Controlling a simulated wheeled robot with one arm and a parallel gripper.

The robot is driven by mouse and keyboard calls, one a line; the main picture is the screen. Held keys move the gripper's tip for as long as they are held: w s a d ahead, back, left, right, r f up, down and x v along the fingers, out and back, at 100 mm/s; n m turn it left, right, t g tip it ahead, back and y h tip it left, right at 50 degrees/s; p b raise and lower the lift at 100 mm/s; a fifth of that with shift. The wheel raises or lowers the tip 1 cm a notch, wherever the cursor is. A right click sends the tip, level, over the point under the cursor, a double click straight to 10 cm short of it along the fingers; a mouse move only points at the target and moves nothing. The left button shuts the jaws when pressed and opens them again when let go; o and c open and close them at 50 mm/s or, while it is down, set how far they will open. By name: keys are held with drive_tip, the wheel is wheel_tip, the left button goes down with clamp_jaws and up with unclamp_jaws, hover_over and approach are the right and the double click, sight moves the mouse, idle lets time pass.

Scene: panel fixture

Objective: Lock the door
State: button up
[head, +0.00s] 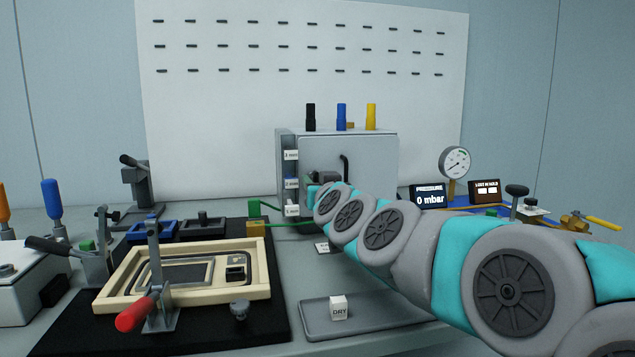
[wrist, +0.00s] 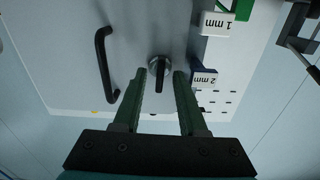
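The door is the grey front of a small cabinet (head: 370,150), and it looks closed in the head view. It has a curved black handle (wrist: 103,65), also visible in the head view (head: 346,168). In the head view my arm hides the knob and most of the gripper.
Labelled tabs (wrist: 203,77) stick out at the cabinet's side, close to one finger. Black, blue and yellow cylinders (head: 341,117) stand on top. A wooden frame with a red-handled clamp (head: 137,313) lies left; a grey tray (head: 370,318) with a white cube lies in front.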

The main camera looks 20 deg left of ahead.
clamp_jaws()
drive_tip(key=shift+m, duration=0.3)
idle(0.3)
drive_tip(key=m, duration=0.3)
drive_tip(key=shift+w+d+f+m+b, duration=0.1)
drive_tip(key=shift+m+b, duration=0.25)
drive_tip(key=shift+m, duration=3.1)
drive_tip(key=shift+w+d+f+m+b, duration=0.1)
drive_tip(key=shift+m+b, duration=0.2)
drive_tip(key=shift+m, duration=3.15)
